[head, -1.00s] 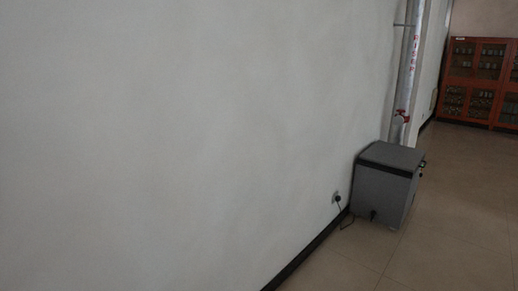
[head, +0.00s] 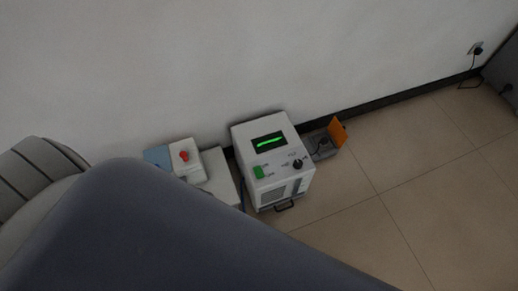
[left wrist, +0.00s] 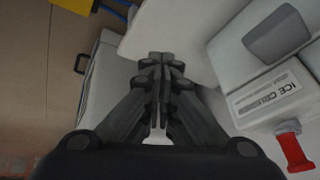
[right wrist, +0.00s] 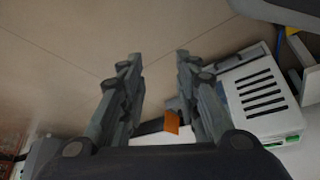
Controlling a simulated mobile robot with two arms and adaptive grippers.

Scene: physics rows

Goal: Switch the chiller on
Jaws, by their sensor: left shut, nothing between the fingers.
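A white box, which looks like the chiller (head: 273,178), stands on the floor by the wall in the head view. Its dark panel shows a lit green line (head: 269,142). A green switch (head: 259,172) and a black knob (head: 298,163) are on its top panel; the switch's position is too small to tell. My left gripper (left wrist: 162,60) is shut and empty, above white surfaces beside a box labelled "ICE C…" (left wrist: 268,100). My right gripper (right wrist: 156,57) is open and empty, with a vented white box (right wrist: 260,98) to its right.
Left of the chiller is a white unit with a red knob (head: 184,155) and a blue part (head: 157,156). Right of it is a small grey device with an orange flap (head: 338,132). Tiled floor (head: 400,190) is clear at the right. My arm covers the lower left.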

